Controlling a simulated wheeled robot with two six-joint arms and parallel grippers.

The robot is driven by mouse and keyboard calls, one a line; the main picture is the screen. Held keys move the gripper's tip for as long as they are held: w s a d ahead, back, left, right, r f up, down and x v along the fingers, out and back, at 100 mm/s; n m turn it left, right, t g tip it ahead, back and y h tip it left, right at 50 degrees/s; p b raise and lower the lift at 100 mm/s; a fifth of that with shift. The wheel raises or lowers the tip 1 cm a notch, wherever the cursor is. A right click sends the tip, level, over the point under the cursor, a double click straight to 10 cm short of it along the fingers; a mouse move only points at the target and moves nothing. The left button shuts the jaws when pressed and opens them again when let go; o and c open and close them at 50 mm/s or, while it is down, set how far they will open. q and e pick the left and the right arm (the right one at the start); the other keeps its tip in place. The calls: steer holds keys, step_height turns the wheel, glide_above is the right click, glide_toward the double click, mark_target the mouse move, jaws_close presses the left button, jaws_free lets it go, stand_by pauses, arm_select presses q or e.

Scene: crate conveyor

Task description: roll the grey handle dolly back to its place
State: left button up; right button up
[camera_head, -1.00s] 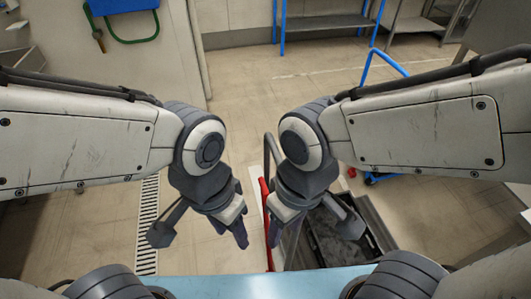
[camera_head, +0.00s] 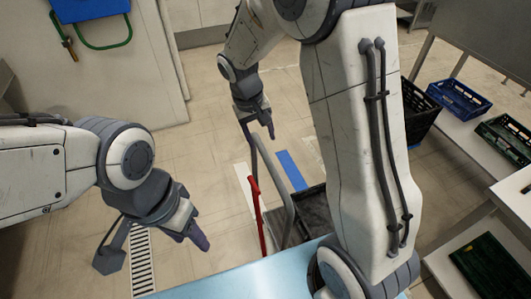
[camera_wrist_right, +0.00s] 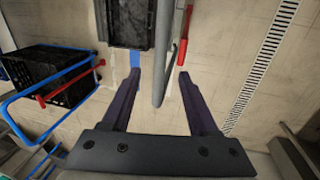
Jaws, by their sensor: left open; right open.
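The grey handle (camera_head: 268,175) of the dolly stands upright in the head view, and its base is partly hidden by my right arm. A dark crate (camera_head: 314,212) sits low beside it. My right gripper (camera_head: 257,128) is at the top of the handle. In the right wrist view the grey handle (camera_wrist_right: 161,70) shows between the two open fingers of my right gripper (camera_wrist_right: 159,78), with a gap on both sides. The dark crate (camera_wrist_right: 128,22) is ahead of the fingers. My left gripper (camera_head: 196,233) is open and empty, left of the dolly.
A red handle (camera_head: 256,208) stands just beside the grey one. A blue floor mark (camera_head: 291,171) lies behind. A blue-handled dolly (camera_wrist_right: 40,90) is at the left of the wrist view. Benches with crates (camera_head: 458,98) line the right. A floor drain (camera_head: 142,260) is at left.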

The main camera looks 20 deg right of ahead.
mark_target(267, 159)
steer(key=f, duration=0.3)
steer(key=d+f, duration=0.1)
steer(key=f, duration=0.5)
steer(key=shift+d+f, duration=0.3)
steer(key=shift+d, duration=0.1)
jaws_close()
stand_by(0.9)
